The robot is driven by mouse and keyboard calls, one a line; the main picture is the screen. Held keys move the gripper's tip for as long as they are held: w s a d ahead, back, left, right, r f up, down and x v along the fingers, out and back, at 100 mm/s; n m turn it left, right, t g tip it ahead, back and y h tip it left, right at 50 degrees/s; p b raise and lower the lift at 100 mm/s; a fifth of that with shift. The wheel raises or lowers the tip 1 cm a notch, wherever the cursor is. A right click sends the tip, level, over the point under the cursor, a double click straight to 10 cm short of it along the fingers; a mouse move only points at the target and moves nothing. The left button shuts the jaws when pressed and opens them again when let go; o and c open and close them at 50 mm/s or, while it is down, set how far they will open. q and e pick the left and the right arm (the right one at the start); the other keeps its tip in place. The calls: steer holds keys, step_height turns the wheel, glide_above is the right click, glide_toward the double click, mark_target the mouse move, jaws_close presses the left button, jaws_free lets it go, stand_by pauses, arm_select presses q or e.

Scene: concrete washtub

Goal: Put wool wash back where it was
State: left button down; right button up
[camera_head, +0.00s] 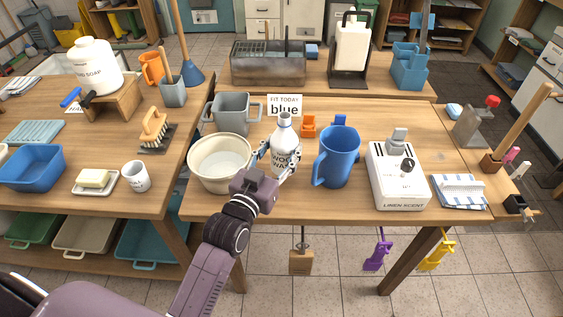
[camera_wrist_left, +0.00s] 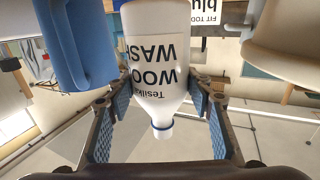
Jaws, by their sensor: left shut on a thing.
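The wool wash (camera_head: 284,152) is a white bottle with a blue-rimmed neck and black lettering. It stands upright at the middle of the table, between the cream basin and the blue jug. My left gripper (camera_head: 279,163) is around the bottle from the front, shut on it. In the left wrist view the bottle (camera_wrist_left: 157,55) appears upside down between the two blue-padded fingers of the gripper (camera_wrist_left: 160,120). Whether its base touches the table is hard to tell. My right gripper is not in view.
The cream basin (camera_head: 220,162) is close on the left, the blue jug (camera_head: 338,157) close on the right. A "FIT TODAY blue" sign (camera_head: 285,105) and a grey two-handled tub (camera_head: 232,113) stand behind. A white linen scent dispenser (camera_head: 398,178) is farther right.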

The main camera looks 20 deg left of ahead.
mark_target(279, 166)
arm_select(q)
step_height(279, 166, down, 4)
steer(key=shift+f, duration=0.1)
steer(key=shift+f, duration=0.1)
stand_by(0.3)
steer(key=c, duration=1)
jaws_free()
steer(key=shift+f, duration=0.2)
steer(key=shift+o, duration=0.2)
steer(key=shift+s+r, duration=0.1)
steer(key=shift+s, duration=0.05)
steer(key=s, duration=0.3)
steer(key=s+b, duration=0.1)
steer(key=s, duration=0.3)
steer(key=s+a, duration=0.1)
steer(key=s, duration=0.2)
steer(key=shift+s+a, duration=0.1)
steer(key=shift+s, duration=0.75)
steer(key=shift+r, duration=0.1)
